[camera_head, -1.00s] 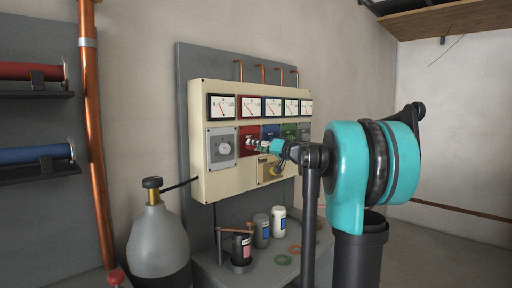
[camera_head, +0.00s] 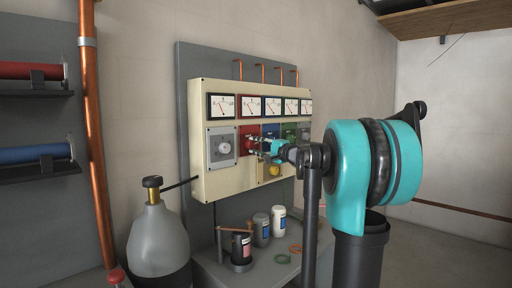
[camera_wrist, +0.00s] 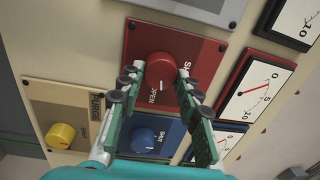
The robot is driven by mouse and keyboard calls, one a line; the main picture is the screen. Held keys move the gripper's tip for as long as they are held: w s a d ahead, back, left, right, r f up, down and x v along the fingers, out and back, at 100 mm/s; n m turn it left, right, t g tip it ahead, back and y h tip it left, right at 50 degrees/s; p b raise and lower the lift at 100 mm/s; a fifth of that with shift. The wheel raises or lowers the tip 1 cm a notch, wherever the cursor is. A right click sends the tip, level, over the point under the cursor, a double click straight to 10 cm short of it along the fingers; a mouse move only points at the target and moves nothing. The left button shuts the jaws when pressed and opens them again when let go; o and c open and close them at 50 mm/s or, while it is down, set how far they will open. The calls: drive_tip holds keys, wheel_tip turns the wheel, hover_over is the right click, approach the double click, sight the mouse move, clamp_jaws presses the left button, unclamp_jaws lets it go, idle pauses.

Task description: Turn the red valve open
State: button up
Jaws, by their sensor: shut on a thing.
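The red valve (camera_wrist: 162,70) is a round red knob on a red panel (camera_wrist: 222,62) with OPEN and SHUT lettering, in the wrist view. A white mark shows on the knob's lower part, near the OPEN lettering. My gripper (camera_wrist: 158,76) has one finger on each side of the knob and is shut on it. In the head view, my gripper (camera_head: 258,147) reaches the red panel (camera_head: 250,132) from the right. The knob is small and partly hidden there.
The blue knob (camera_wrist: 148,140) sits between my fingers' lower parts, and the yellow knob (camera_wrist: 61,135) is to its left. Gauges (camera_wrist: 262,85) line the panel's right side in the wrist view. A grey cylinder (camera_head: 158,240) and a bench with several jars (camera_head: 262,232) stand below.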

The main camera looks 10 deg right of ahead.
drive_tip(key=shift+m, duration=1.4)
drive_tip(key=o, duration=1.2)
drive_tip(key=shift+c, duration=0.2)
drive_tip(key=v, duration=1.2)
drive_tip(key=shift+s+a+f, duration=0.1)
